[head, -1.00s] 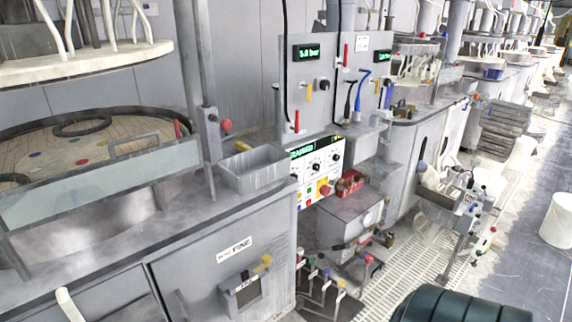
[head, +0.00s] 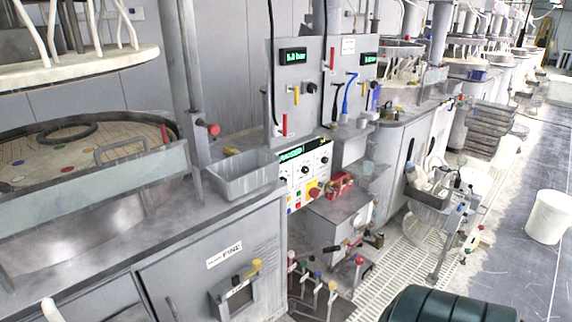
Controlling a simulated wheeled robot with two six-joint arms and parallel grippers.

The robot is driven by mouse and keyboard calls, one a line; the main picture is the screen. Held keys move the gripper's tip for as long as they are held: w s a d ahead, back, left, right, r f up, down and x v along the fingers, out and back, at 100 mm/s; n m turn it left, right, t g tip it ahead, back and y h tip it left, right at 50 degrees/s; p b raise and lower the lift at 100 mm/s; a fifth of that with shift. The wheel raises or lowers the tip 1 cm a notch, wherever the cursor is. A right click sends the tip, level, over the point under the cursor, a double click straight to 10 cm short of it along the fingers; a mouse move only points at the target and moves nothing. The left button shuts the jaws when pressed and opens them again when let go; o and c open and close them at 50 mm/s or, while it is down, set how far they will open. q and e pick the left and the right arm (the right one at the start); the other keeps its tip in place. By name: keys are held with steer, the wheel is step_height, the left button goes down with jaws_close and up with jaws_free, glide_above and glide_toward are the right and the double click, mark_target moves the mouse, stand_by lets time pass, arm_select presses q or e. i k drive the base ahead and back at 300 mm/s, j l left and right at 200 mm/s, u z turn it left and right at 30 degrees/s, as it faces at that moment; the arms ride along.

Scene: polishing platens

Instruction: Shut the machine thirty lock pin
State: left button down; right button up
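The nearest polishing machine has a grey cabinet (head: 150,240) with a plate whose readable word looks like FINE (head: 224,255). No number thirty can be read on any machine. A red knob (head: 213,129) sticks out from the upright post beside the near platen (head: 60,150); I cannot tell whether it is a lock pin. Small red handles (head: 284,126) and a yellow handle (head: 296,95) sit on the upright panel. Neither of my grippers is in view.
A grey open bin (head: 243,176) stands on the cabinet top. Several coloured-knob valves (head: 317,278) stand low beside it. A dark green ribbed drum (head: 450,306) is at the bottom edge, a white bucket (head: 548,217) at right. The aisle floor (head: 500,262) has clear room.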

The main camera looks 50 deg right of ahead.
mark_target(213, 130)
steer(key=l+u, duration=0.1)
steer(key=l, duration=1.15)
steer(key=i+l, duration=0.3)
steer(key=l, duration=0.2)
